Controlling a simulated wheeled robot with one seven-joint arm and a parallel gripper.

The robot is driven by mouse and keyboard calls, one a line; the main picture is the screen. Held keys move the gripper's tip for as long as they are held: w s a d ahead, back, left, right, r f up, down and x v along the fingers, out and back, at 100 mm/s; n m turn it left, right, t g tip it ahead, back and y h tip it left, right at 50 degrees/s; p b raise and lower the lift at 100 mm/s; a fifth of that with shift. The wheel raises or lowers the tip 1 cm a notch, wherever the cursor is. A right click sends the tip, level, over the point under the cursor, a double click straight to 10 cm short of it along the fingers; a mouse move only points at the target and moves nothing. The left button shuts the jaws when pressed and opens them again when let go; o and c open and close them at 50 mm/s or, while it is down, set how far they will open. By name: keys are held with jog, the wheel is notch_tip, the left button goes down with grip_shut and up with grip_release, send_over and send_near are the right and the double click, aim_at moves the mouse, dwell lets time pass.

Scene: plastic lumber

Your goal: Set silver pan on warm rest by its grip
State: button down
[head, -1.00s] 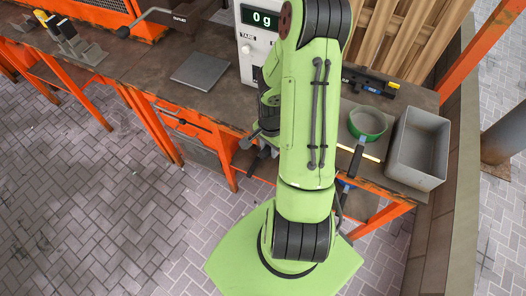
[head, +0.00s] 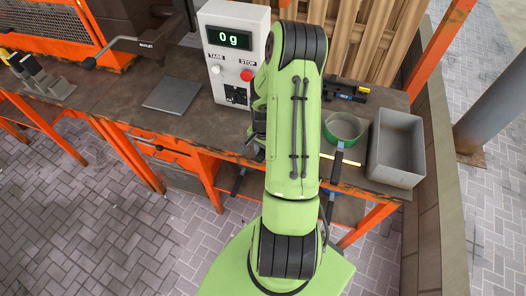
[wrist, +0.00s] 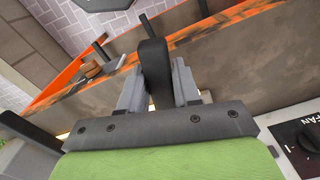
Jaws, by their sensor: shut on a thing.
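My gripper (wrist: 157,88) is shut on a dark upright grip (wrist: 154,62) in the wrist view. The pan body belonging to this grip cannot be made out. In the head view my arm hides the gripper and whatever it holds. A flat grey plate (head: 172,97) lies bare on the bench left of the scale; I cannot tell whether it is the warm rest. A green-sided pan (head: 345,138) with a dark handle sits on the bench right of my arm.
The scale (head: 233,62) reads 0 g and stands behind the plate. A grey open bin (head: 397,150) is at the bench's right end. A dark lever press (head: 150,45) stands at the back left. The bench top (head: 130,75) around the plate is clear.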

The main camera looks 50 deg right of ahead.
jog(key=shift+a, duration=0.1)
jog(key=c, duration=0.7)
grip_release()
notch_tip(320, 180, up, 16)
jog(key=shift+f+p, duration=0.15)
jog(key=shift+p, duration=0.65)
